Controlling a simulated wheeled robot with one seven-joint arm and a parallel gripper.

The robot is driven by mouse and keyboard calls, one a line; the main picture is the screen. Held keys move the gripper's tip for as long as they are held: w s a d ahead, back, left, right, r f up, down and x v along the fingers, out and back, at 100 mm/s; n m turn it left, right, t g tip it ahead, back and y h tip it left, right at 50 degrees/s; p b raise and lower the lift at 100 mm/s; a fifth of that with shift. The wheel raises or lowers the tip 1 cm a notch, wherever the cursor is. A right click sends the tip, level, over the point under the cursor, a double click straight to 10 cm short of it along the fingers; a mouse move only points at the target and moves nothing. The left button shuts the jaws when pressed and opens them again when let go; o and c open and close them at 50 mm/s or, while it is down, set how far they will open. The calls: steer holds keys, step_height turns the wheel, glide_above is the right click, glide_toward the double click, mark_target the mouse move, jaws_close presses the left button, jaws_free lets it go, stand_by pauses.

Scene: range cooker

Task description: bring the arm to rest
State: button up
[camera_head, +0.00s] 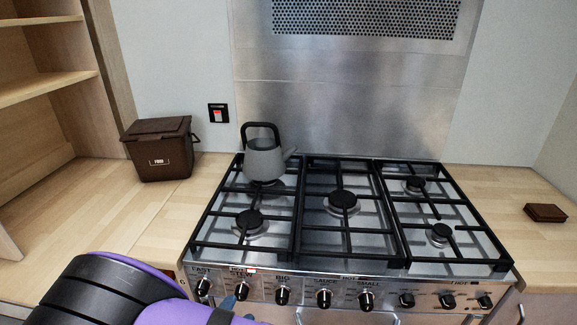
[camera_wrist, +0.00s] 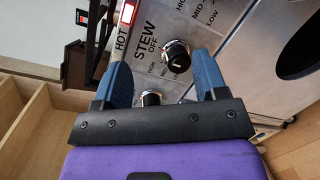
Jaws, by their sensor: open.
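My gripper (camera_wrist: 163,68) is open, with two blue fingers apart in the wrist view. A black control knob (camera_wrist: 176,56) marked STEW and OFF shows between and beyond the fingertips. Whether the fingers touch it I cannot tell. A second knob (camera_wrist: 151,98) shows lower down, close to the gripper's black bar. In the head view my purple arm comes in at bottom left. A blue fingertip (camera_head: 241,291) is in front of the cooker's knob panel (camera_head: 303,288), by the STEW label, and hides part of it.
The range cooker's hob (camera_head: 300,262) has black grates. A grey kettle (camera_head: 264,158) stands at its back left. A red light (camera_wrist: 127,13) glows beside HOT. A brown bin (camera_head: 160,150) stands on the left counter; a small brown object (camera_head: 545,213) lies on the right one.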

steer(key=w+d+r+m+g+h, duration=0.35)
steer(key=d+r, duration=0.25)
steer(key=r, duration=0.2)
steer(key=w+d+r+m+g+h, duration=0.2)
steer(key=w+d+r+m+g, duration=0.3)
steer(key=r, duration=0.4)
steer(key=d+r+m+g+y, duration=0.1)
steer(key=d+r+m+g, duration=0.4)
steer(key=d+r, duration=0.8)
steer(key=s+d+r+m+t+y, duration=0.2)
steer(key=s+d+r+m+y, duration=0.6)
steer(key=s+d+r, duration=0.8)
steer(key=s+d+y, duration=0.1)
steer(key=s+d, duration=0.2)
steer(key=shift+s+d+r, duration=0.25)
steer(key=shift+d+r, duration=0.05)
